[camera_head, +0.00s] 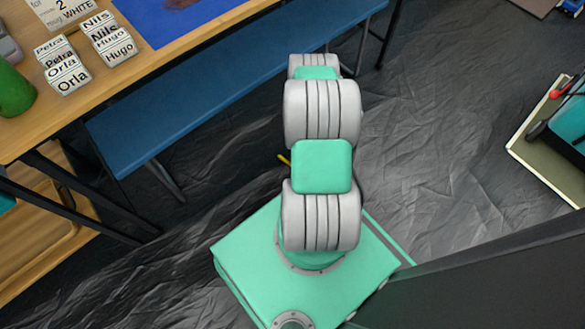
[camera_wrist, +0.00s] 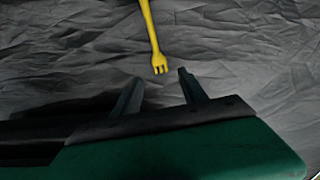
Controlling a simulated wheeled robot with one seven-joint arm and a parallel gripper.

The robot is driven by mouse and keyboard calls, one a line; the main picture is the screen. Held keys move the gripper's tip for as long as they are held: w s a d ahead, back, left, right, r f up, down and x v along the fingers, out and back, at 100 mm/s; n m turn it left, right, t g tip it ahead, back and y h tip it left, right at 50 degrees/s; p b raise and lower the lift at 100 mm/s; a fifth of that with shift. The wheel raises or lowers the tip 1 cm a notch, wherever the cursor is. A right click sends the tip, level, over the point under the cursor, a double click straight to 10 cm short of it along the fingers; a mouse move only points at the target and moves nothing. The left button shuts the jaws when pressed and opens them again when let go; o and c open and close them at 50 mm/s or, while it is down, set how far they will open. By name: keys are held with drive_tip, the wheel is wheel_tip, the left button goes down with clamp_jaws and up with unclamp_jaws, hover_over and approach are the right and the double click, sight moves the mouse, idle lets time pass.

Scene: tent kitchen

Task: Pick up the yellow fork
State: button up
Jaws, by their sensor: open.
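The yellow fork (camera_wrist: 152,32) lies on the dark, wrinkled floor sheet in the wrist view. Its tines point down toward my gripper, and its handle runs out of the top of the picture. My gripper (camera_wrist: 158,82) is open and empty, with its two fingers apart. The tines show just beyond the fingertips, roughly between them. I cannot tell the height of the fingers above the floor. In the head view only a small yellow piece of the fork (camera_head: 284,159) shows at the left edge of my arm. My arm hides the rest of it and my gripper there.
A blue bench (camera_head: 220,95) stands at the left of my arm. Behind it is a wooden table (camera_head: 150,62) with name blocks (camera_head: 68,75) and a green cup (camera_head: 13,92). A tray (camera_head: 542,140) lies at the right. The floor between bench and tray is clear.

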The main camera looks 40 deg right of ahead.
drive_tip(key=f+b, duration=0.1)
drive_tip(key=f, duration=0.2)
drive_tip(key=f+b, duration=0.2)
drive_tip(key=f, duration=0.1)
drive_tip(key=shift+w+d+f, duration=0.1)
drive_tip(key=shift+w+d, duration=0.1)
clamp_jaws()
